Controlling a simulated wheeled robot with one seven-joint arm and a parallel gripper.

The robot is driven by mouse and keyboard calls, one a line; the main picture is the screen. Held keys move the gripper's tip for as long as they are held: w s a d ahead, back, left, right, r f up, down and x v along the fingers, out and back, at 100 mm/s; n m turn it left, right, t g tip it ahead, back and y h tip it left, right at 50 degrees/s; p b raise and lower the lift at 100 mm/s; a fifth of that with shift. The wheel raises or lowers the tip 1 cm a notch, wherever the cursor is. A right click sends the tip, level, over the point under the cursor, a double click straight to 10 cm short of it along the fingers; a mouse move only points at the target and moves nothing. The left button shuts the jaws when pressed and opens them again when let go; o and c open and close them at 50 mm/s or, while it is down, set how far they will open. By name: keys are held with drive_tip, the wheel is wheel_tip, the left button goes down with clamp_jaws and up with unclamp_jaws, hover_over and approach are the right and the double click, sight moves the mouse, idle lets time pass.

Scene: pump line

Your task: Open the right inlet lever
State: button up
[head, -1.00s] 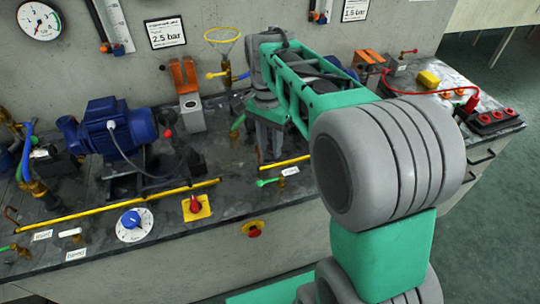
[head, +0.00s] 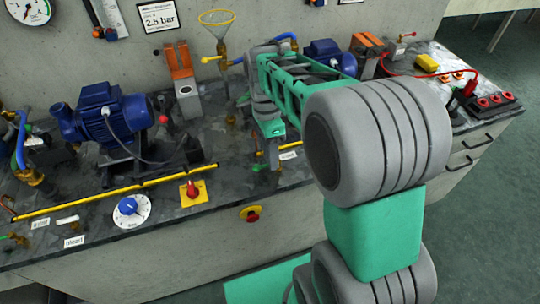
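A small green lever (head: 258,167) sits near the front edge of the bench, beside a white label (head: 288,155) partly hidden by my arm. Its lettering is too small to read, so I cannot confirm that this is the right inlet lever. My gripper (head: 271,162) hangs downward just right of the lever's green end, over or close to its valve. Whether it touches the lever cannot be told. The fingers are small and partly hidden, so their opening is unclear. Another green lever (head: 243,100) stands farther back.
A large blue pump (head: 105,118) stands at left, and a smaller blue pump (head: 322,52) is behind my arm. A yellow bar (head: 110,192) runs along the front. A blue dial (head: 128,206), red switch (head: 192,189) and emergency button (head: 251,213) lie nearby. A red cable (head: 425,76) crosses the right side.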

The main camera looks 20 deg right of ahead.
drive_tip(key=shift+f, duration=0.2)
clamp_jaws()
idle(1.3)
